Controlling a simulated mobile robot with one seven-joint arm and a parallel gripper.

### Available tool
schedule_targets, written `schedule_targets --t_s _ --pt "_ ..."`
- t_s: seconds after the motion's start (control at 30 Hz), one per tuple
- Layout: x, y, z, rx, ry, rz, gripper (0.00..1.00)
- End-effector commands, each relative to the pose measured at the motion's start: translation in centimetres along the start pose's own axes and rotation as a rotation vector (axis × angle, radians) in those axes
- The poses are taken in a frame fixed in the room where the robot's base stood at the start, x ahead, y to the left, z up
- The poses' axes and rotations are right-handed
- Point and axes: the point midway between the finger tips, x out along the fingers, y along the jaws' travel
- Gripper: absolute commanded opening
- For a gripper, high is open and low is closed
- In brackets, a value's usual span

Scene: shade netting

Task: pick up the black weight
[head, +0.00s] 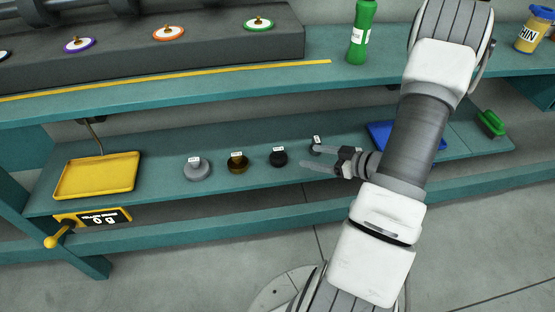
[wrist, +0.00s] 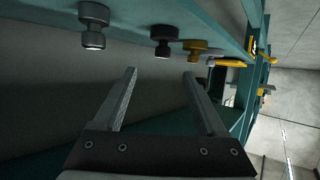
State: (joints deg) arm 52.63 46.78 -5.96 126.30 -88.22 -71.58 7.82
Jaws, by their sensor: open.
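The black weight (head: 278,158) stands on the teal lower shelf, a short way left of my fingertips in the head view. It also shows in the wrist view (wrist: 161,42), above the gap between my fingers. My gripper (head: 307,159) is open and empty, its fingers pointing left; the two spread fingers also show in the wrist view (wrist: 160,74). The black weight is apart from both fingers. A dark grey weight (wrist: 93,28) stands beside it, close to my gripper; in the head view it is partly hidden behind a finger.
Left of the black weight are a brass weight (head: 238,163) and a silver weight (head: 197,170). A blue tray (head: 381,136) is partly behind my arm. The upper shelf (head: 200,85) overhangs behind.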

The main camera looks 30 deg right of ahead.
Motion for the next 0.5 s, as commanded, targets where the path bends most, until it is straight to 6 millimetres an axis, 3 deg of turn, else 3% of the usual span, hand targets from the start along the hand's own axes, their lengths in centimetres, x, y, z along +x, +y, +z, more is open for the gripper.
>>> schedule_targets --t_s 0.03,0.23,0.5 --pt "1.4 -0.1 0.3 -0.001 0.000 -0.004 0.74" --pt "5.5 -0.1 0.3 -0.002 -0.001 -0.003 0.74" --pt "7.9 0.0 0.1 -0.001 -0.002 0.001 0.74"
